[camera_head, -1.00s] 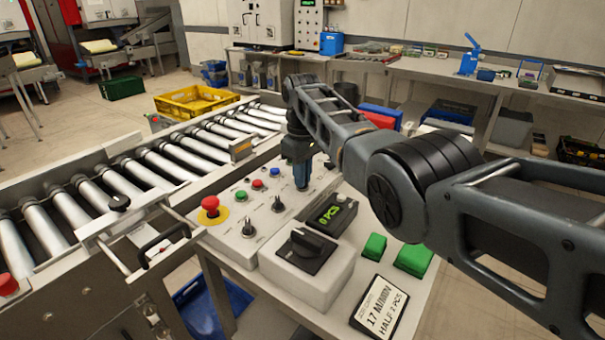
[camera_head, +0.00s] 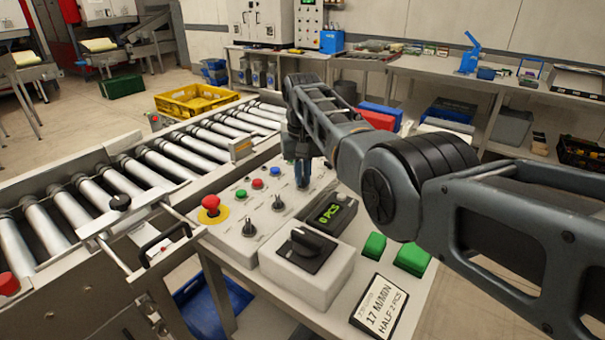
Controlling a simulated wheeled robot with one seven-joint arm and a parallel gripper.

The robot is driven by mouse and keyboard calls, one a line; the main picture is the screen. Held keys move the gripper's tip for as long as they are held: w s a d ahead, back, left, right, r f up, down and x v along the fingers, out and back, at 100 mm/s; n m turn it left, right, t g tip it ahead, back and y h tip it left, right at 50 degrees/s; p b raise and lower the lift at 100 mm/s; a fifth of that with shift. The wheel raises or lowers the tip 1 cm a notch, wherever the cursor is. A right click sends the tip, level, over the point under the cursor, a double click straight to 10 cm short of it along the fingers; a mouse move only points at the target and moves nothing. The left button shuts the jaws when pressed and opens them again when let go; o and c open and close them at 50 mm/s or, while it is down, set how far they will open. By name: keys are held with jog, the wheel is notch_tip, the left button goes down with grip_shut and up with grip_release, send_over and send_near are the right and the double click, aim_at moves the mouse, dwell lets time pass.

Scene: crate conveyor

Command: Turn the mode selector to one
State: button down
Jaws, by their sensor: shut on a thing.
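The sloped grey control panel (camera_head: 232,243) stands beside the roller conveyor. My gripper (camera_head: 303,184) points down at the panel's far right part, its blue fingers at the panel surface. It is shut on a small selector knob there, which the fingers hide. Whether that knob is the mode selector, and where it points, I cannot tell. Two other black selector knobs show nearer, a left one (camera_head: 249,228) and a middle one (camera_head: 278,203). Their labels are too small to read.
A red mushroom button (camera_head: 210,206) and small coloured buttons sit on the panel. My arm spans the right.

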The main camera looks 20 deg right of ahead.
jog(key=shift+r, duration=0.1)
dwell(0.3)
jog(key=c, duration=1.2)
grip_release()
notch_tip(320, 180, up, 8)
jog(key=shift+f+b, duration=0.15)
jog(key=shift+b, duration=0.3)
